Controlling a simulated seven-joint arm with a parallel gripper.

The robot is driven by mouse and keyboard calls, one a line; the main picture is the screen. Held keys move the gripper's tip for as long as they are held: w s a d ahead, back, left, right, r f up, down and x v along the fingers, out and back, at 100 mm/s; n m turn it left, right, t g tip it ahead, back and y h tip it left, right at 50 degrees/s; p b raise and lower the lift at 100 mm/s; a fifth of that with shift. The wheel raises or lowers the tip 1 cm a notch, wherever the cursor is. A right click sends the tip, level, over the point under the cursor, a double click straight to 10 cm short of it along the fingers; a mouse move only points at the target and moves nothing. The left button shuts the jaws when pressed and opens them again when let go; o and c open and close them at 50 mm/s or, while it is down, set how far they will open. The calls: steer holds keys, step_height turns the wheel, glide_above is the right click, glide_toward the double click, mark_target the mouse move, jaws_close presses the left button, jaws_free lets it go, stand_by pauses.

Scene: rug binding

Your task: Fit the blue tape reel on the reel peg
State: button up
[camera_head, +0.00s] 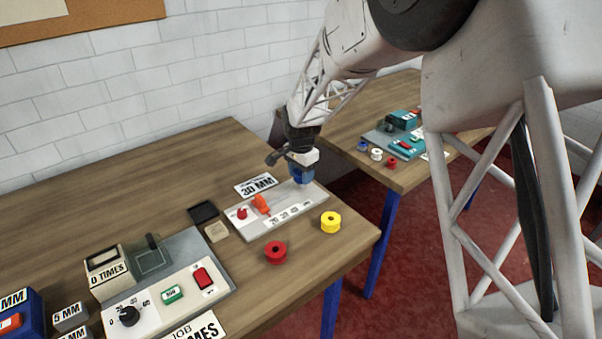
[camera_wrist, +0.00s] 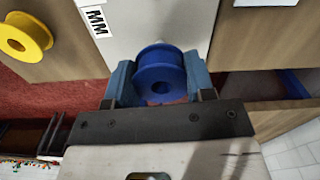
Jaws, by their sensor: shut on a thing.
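My gripper (camera_wrist: 160,85) is shut on the blue tape reel (camera_wrist: 160,72), with one blue finger on each side of it in the wrist view. In the head view my gripper (camera_head: 302,172) is low over the right end of a white panel (camera_head: 285,215), and a bit of the blue reel shows there. The reel peg is not clearly seen; a small pale tip shows just past the reel's edge in the wrist view, and I cannot tell whether it is the peg. I cannot tell whether the reel touches the panel.
A yellow reel (camera_head: 331,222) and a red reel (camera_head: 275,252) lie in front of the panel. An orange lever (camera_head: 262,204) and a red knob (camera_head: 242,213) are on its left part. Another table (camera_head: 400,178) is at right.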

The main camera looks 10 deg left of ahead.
steer(key=shift+f, duration=1.75)
steer(key=o, duration=1)
steer(key=shift+r, duration=0.1)
steer(key=shift+r, duration=3.8)
